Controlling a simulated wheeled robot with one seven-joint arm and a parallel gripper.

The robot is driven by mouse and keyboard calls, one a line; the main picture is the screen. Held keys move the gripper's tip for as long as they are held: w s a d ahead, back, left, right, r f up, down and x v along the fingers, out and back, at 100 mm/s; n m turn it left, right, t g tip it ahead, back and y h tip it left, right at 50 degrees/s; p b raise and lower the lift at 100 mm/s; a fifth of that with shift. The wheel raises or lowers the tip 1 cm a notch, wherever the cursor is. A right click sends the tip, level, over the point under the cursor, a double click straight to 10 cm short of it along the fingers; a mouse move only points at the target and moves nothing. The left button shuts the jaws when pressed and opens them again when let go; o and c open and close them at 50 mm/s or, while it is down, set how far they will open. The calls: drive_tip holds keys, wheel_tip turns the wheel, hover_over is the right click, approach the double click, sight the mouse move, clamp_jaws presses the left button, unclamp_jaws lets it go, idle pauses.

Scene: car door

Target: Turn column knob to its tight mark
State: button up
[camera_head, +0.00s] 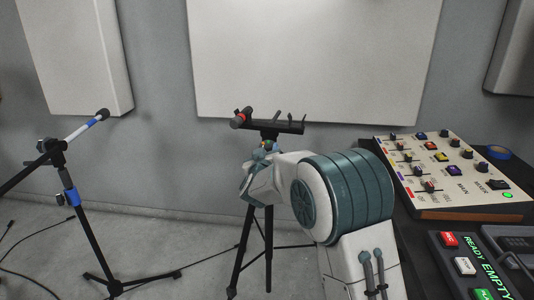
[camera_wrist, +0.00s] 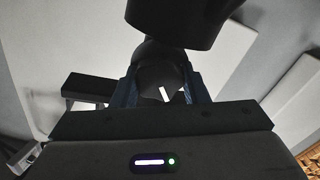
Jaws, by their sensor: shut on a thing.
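The column knob (camera_wrist: 157,80) is a dark rounded knob with a short white line on its face, tilted slightly off upright in the wrist view. My gripper (camera_wrist: 163,84) is shut on it, with one blue finger on each side. In the head view my gripper (camera_head: 260,152) is at the top of the tripod's column, just under the black crossbar. There my own wrist and arm hide the knob. The black tripod stand (camera_head: 268,245) is upright on the floor. I cannot make out a tight mark in either view.
A black crossbar (camera_head: 272,127) with a red-ended part tops the stand. A microphone stand (camera_head: 75,200) is at left, with cables on the floor. A mixer (camera_head: 450,170) and a button panel (camera_head: 470,262) sit on the dark desk at right. Wall panels are behind.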

drive_tip(key=m+b, duration=0.2)
drive_tip(key=m, duration=0.1)
drive_tip(key=shift+f, duration=0.15)
drive_tip(key=shift+d+m+b, duration=0.1)
drive_tip(key=shift+m+b, duration=1.35)
drive_tip(key=shift+m, duration=0.75)
drive_tip(key=o, duration=1)
drive_tip(key=shift+c, duration=0.2)
drive_tip(key=s+p, duration=0.1)
drive_tip(key=s, duration=1.2)
drive_tip(key=shift+s+a, duration=0.2)
drive_tip(key=shift+s, duration=0.2)
